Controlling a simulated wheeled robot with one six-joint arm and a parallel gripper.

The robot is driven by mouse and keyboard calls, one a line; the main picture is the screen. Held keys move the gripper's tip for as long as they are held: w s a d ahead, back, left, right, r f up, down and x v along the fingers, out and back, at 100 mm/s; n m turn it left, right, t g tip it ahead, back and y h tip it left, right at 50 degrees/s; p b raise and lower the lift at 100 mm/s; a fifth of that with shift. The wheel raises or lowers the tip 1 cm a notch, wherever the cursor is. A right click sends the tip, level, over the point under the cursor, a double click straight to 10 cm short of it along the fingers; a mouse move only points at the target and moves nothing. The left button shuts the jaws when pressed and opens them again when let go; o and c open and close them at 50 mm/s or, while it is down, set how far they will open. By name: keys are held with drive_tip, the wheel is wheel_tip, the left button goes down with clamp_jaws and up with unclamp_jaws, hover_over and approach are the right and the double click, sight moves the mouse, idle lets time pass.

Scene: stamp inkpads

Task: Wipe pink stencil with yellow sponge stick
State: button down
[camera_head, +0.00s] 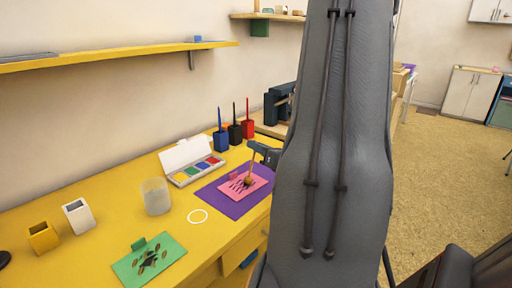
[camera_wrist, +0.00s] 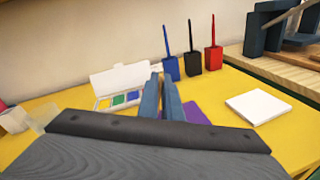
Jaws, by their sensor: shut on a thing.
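The pink stencil (camera_head: 262,180) lies on a purple sheet (camera_head: 226,205) on the yellow table (camera_head: 112,212), with dark slots across it. A sponge stick with a brownish-yellow tip (camera_head: 248,181) stands nearly upright over the stencil. Its tip is at the stencil's surface; I cannot tell whether it touches. My gripper (camera_head: 256,149) is shut on the stick's upper part, partly hidden by my arm. In the wrist view my gripper's fingers (camera_wrist: 161,92) point away over the table. The stick and pink stencil are not visible there, and only a bit of purple sheet (camera_wrist: 194,112) shows.
An open ink palette (camera_head: 192,162) stands behind the purple sheet. Blue (camera_head: 221,141), black (camera_head: 235,134) and red (camera_head: 248,129) pots line the back. A clear cup (camera_head: 156,198), white ring (camera_head: 198,216) and green stencil (camera_head: 128,266) lie left. A white square (camera_wrist: 258,107) is at right.

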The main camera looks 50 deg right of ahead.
drive_tip(key=shift+a, duration=0.55)
drive_tip(key=shift+a+f, duration=0.1)
drive_tip(key=shift+a, duration=0.55)
drive_tip(key=shift+d, duration=0.1)
drive_tip(key=shift+d, duration=0.1)
drive_tip(key=shift+d, duration=0.5)
drive_tip(key=shift+d, duration=0.1)
